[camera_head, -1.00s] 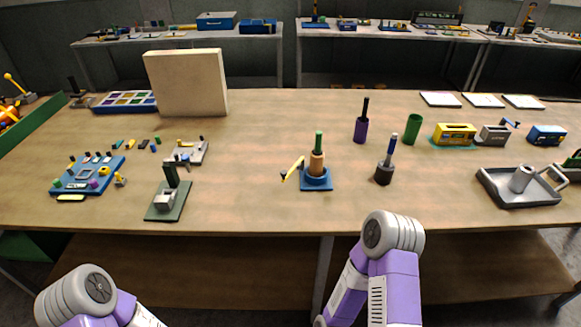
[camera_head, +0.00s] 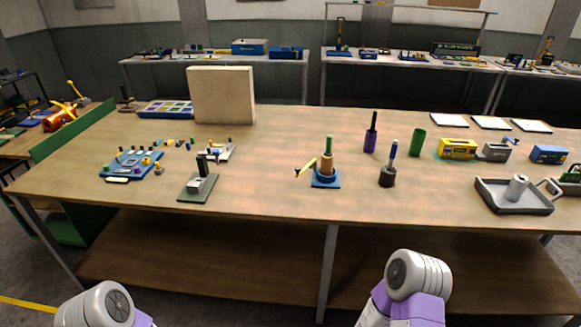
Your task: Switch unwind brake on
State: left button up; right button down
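A blue square base (camera_head: 325,182) stands mid-table with a brown spool (camera_head: 327,165) and a green-topped post upright on it. A yellow lever (camera_head: 306,168) with a dark tip sticks out at its left, tilted. This may be the unwind unit with its brake, but no label is readable and I cannot tell whether the lever is on or off. Neither gripper shows in the view. Only parts of my two arms are seen at the bottom edge, well short of these objects.
A dark holder with a blue-handled tool (camera_head: 388,176) stands just right of the blue base. A grey-green fixture (camera_head: 198,187) and a blue parts board (camera_head: 133,164) are on the left. A grey tray (camera_head: 514,196) is at right. The table's front middle is clear.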

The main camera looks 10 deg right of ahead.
aim_at(310, 165)
jog(key=z, duration=0.15)
jog(key=i, duration=1.1)
jog(key=u, duration=0.25)
